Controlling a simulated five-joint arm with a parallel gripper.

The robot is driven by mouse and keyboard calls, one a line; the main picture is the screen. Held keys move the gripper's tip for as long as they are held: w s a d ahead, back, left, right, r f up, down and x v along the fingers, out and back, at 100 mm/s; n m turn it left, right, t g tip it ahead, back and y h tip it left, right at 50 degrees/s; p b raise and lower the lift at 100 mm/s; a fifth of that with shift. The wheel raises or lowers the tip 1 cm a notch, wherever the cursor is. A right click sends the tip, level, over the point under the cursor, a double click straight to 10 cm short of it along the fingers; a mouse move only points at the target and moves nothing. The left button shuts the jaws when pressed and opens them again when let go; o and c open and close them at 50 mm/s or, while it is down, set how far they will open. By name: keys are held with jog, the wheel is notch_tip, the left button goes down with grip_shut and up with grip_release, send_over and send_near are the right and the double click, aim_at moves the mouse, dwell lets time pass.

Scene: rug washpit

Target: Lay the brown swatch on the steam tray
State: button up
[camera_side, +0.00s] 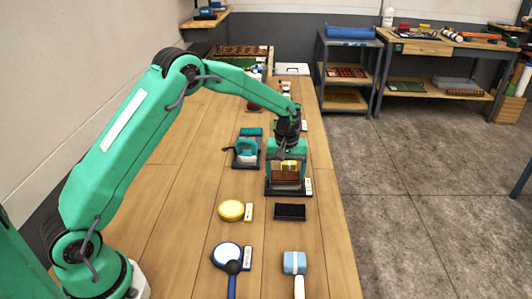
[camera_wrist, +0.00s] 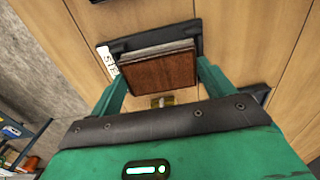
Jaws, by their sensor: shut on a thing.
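My gripper (camera_side: 286,172) is shut on the brown swatch, pointing down over the table. The brown swatch (camera_wrist: 158,75) is a square, brown-faced piece with grey layered edges, held between the two green fingers in the wrist view. In the side view the swatch (camera_side: 286,176) shows between the fingers. The dark steam tray (camera_wrist: 135,44) with a white label (camera_wrist: 107,61) lies behind the swatch in the wrist view. In the side view the tray (camera_side: 288,192) is right below the gripper. I cannot tell whether the swatch touches it.
A teal-handled tool (camera_side: 245,146) on a dark base stands left of the gripper. Nearer the camera are a yellow round pad (camera_side: 231,210), a black block (camera_side: 290,212), a blue-rimmed round brush (camera_side: 227,253) and a light blue brush (camera_side: 294,262). The table's right edge is close.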

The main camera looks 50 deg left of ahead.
aim_at(285, 176)
jog(key=shift+f, duration=0.45)
dwell(0.6)
jog(key=o, duration=0.9)
jog(key=shift+r, duration=0.15)
jog(key=shift+r, duration=3.4)
